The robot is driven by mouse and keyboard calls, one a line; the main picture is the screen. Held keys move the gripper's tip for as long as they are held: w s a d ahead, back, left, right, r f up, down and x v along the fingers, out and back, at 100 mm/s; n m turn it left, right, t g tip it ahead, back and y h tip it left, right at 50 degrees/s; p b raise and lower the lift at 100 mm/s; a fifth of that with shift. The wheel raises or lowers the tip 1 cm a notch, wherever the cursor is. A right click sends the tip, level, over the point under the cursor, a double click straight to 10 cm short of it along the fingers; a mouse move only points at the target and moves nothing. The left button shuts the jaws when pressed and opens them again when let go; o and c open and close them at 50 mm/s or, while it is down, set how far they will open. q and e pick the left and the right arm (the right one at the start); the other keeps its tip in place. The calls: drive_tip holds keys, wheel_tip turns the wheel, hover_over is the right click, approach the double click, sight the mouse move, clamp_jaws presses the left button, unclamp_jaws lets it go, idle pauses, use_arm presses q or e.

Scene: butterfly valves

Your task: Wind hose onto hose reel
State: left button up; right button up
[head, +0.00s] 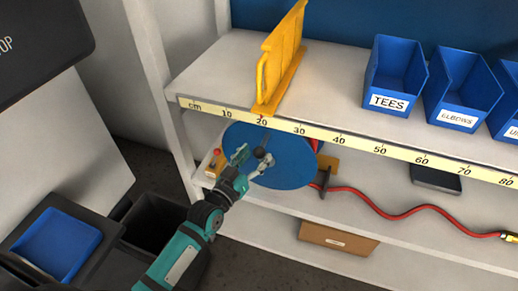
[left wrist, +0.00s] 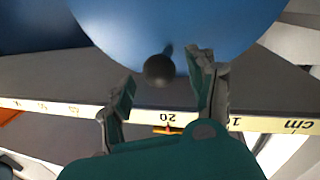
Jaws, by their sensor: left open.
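The hose reel (head: 284,174) is a blue disc on the shelf below the ruler strip; it fills the top of the left wrist view (left wrist: 175,22). Its crank has a dark round knob (head: 259,153), seen in the left wrist view (left wrist: 159,70) just beyond and between the fingertips. My left gripper (head: 250,160) is open at the reel's face, its fingers (left wrist: 163,92) on either side of the knob's line with nothing clamped. The red hose (head: 385,212) runs from the reel through a dark guide (head: 325,181) and lies wavy to the right. My right gripper is not in view.
A yellow divider (head: 281,60) stands on the upper shelf, with blue bins (head: 392,78) to its right. A cardboard box (head: 338,239) sits on the lowest level. A dark flat object (head: 436,179) lies behind the hose.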

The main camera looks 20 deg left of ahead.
use_arm(q)
drive_tip(key=shift+x, duration=1.25)
drive_tip(key=shift+f, duration=0.1)
clamp_jaws()
